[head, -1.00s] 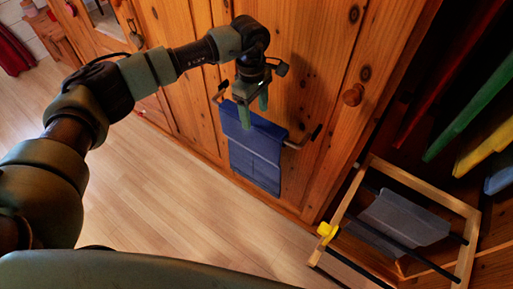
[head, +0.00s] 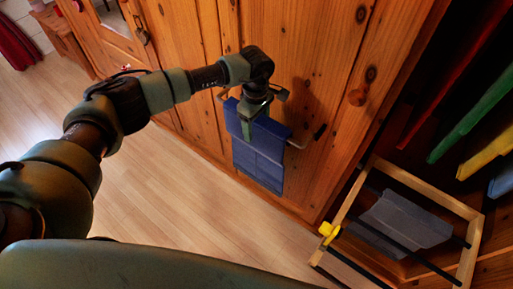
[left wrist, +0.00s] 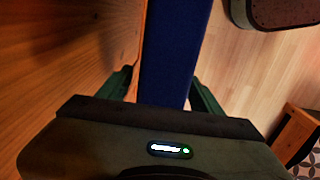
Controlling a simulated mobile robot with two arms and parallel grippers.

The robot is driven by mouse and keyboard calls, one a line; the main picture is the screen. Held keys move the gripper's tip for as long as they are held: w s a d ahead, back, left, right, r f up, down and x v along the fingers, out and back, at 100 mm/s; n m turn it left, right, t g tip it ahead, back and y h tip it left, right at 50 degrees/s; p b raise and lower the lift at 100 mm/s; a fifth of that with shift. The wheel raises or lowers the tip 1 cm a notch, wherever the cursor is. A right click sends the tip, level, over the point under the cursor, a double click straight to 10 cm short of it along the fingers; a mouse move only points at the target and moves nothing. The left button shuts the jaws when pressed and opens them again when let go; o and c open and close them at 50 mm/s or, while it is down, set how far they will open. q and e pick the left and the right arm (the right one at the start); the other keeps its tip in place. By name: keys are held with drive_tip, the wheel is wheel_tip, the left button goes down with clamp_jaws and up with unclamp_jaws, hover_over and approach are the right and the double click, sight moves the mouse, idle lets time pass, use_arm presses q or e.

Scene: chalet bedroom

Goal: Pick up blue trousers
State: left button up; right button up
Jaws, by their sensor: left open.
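The blue trousers (head: 258,160) hang folded over a rail (head: 300,142) on the wooden cupboard front in the head view. My left gripper (head: 250,128) is at their top edge, pointing down, with a finger in front of the cloth. In the left wrist view the trousers (left wrist: 172,55) run as a blue band between the two green fingers of my left gripper (left wrist: 163,88). The fingers are open, one on each side of the band. Whether either finger touches the cloth cannot be told. My right gripper does not show.
A wooden pull-out frame (head: 472,240) with dark bars and grey cloth (head: 405,218) stands at the lower right, with a yellow piece (head: 328,231) on its corner. Red, green (head: 475,124) and yellow garments hang above it. The plank floor (head: 160,200) is clear.

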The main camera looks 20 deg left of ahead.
use_arm(q)
clamp_jaws()
drive_tip(key=shift+r, duration=0.1)
